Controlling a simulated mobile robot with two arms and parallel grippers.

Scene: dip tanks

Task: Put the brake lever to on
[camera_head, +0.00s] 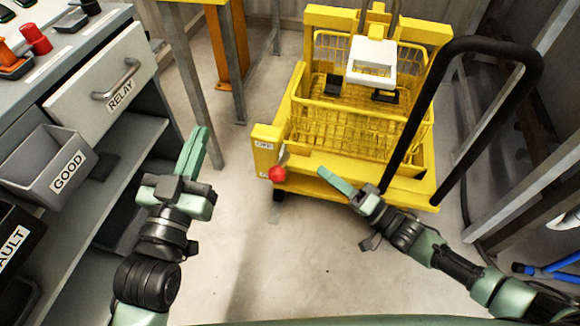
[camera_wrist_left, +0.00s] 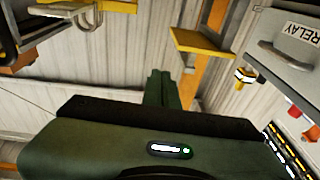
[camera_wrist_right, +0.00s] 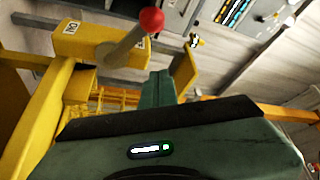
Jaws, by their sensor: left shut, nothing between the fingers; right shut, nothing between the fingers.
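The brake lever is a short grey rod with a red ball knob (camera_head: 277,173) at the front left corner of the yellow cart (camera_head: 300,178). In the head view a label like OFF is on the corner above it. In the right wrist view the lever (camera_wrist_right: 122,48) slants up right to its knob, and a label like ON is on the yellow block to its left. My right gripper (camera_head: 326,173) is shut and empty, to the right of the knob and apart from it. My left gripper (camera_head: 197,138) is shut and empty, away from the cart on the left.
A yellow wire basket (camera_head: 350,125) sits on the cart, below a white hanging piece (camera_head: 371,62). The cart's black push handle (camera_head: 425,100) rises near my right arm. At left are a RELAY drawer (camera_head: 110,85) and a GOOD bin (camera_head: 50,165). The floor in front is clear.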

